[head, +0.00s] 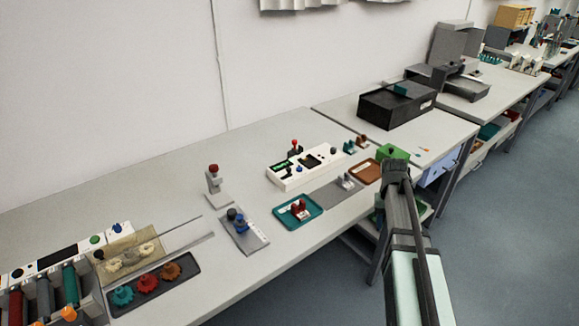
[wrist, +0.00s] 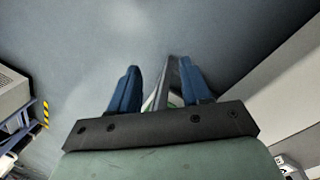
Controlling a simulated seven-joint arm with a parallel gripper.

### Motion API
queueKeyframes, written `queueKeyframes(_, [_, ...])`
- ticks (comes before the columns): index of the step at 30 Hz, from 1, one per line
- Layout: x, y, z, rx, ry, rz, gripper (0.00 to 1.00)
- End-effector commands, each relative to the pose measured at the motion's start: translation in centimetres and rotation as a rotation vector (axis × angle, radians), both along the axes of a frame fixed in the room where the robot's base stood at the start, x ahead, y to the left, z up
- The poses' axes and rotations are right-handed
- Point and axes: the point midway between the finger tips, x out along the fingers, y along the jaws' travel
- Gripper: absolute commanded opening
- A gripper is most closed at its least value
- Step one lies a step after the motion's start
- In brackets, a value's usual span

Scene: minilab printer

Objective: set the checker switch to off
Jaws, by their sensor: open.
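The checker is probably the white box (head: 305,167) on the middle of the bench in the head view. It has a dark screen, a green-lit display at its left end, a red-topped lever (head: 294,147) at its back and a dark knob (head: 333,150) at its right end. The switch's setting is too small to read. My gripper shows in the wrist view (wrist: 158,66) with its two blue fingers apart and nothing between them. In the head view my arm reaches up from the lower right, ending right of the checker and apart from it. The fingers cannot be made out there.
In front of the checker are a teal tray (head: 281,221) with a red part, a grey mat (head: 330,198) and a brown tray (head: 365,179). A green block (head: 393,152) is near my arm's end. A red-topped grey stand (head: 215,187) is to the left. The wrist view shows mostly floor.

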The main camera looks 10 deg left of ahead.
Motion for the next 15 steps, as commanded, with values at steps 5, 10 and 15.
queueKeyframes(5, [2.0, -0.3, 5.0, -0.010, -0.042, -0.006, 0.48])
queueKeyframes(10, [3.3, 0.3, 8.8, -0.013, -0.081, 0.003, 0.48])
queueKeyframes(15, [5.4, 4.3, 12.6, 0.005, -0.151, 0.066, 0.48])
